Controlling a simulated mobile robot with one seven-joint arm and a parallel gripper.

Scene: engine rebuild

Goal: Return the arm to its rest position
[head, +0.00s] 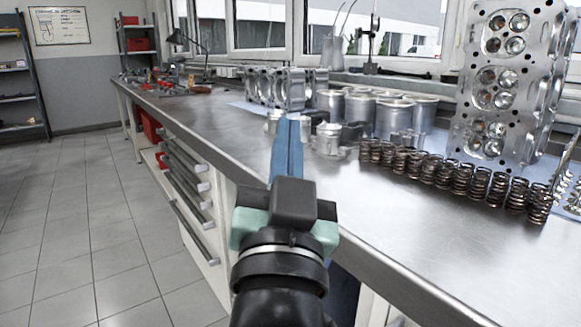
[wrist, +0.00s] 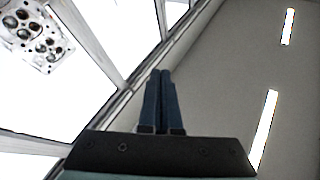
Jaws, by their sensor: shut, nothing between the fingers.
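My gripper (head: 287,122) is in the middle of the head view, raised in front of the workbench edge. Its long blue fingers point up and lie together with nothing between them. In the wrist view my gripper (wrist: 160,72) also shows as two blue fingers side by side, with the ceiling and windows beyond. My dark arm rises from the bottom of the head view. The lower arm links are out of the frame.
The steel workbench (head: 420,225) runs along the right. It bears a cylinder head (head: 515,85), a row of valve springs (head: 455,178), metal cylinders (head: 400,118) and an engine block (head: 275,88). Drawers (head: 185,180) line its front. The tiled floor (head: 85,235) at left is clear.

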